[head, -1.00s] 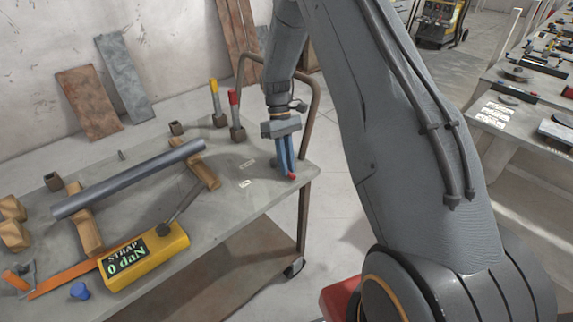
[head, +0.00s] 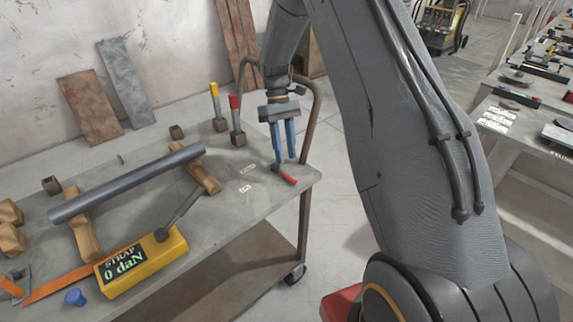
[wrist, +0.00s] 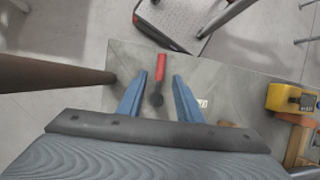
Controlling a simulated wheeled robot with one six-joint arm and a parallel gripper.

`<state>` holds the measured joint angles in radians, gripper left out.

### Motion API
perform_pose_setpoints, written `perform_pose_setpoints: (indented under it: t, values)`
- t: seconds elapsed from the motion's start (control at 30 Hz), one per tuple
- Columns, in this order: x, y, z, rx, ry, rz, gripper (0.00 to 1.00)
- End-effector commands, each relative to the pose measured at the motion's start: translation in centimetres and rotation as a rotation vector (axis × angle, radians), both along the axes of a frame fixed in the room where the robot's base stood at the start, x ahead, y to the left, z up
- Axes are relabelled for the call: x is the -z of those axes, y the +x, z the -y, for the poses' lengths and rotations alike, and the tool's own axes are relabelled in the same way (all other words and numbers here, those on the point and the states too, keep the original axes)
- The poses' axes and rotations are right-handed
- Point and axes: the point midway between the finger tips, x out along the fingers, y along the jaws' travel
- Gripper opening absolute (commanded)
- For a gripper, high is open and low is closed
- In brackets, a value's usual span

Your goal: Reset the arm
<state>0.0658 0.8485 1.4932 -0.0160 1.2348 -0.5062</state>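My gripper (head: 284,161), with two blue fingers, points down above the right end of the cart top, beside the cart's handle. Its fingers are apart with a gap between them. A small red-handled tool with a dark round end (head: 290,179) lies on the cart top just below the fingertips. In the wrist view the red tool (wrist: 160,68) shows between and beyond the open fingers (wrist: 158,92), touching neither that I can see. My arm rises from the gripper and bends over to the right side of the head view.
The grey cart top (head: 240,210) also bears a grey tube (head: 130,182) on wooden blocks, a yellow STRAP display box (head: 143,266), a blue cap (head: 75,297), and upright red (head: 236,120) and yellow-topped (head: 217,105) posts. The bent cart handle (head: 313,110) stands close behind my gripper.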

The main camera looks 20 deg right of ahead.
Motion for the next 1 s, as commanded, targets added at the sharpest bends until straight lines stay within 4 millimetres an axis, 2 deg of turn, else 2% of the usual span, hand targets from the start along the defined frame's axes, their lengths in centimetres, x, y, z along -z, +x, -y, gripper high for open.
perform_pose_setpoints:
  t: [0.2,0.7,0.87,1.0]
  values:
    - [-1.7,0.9,0.0,0.0,0.0,0.001,0.33]
    - [-1.9,0.8,0.0,0.0,0.0,0.001,0.33]
    - [-3.2,-0.7,-0.5,0.031,-0.017,0.036,0.33]
    - [-5.1,-4.0,-1.3,0.093,-0.045,0.105,0.33]
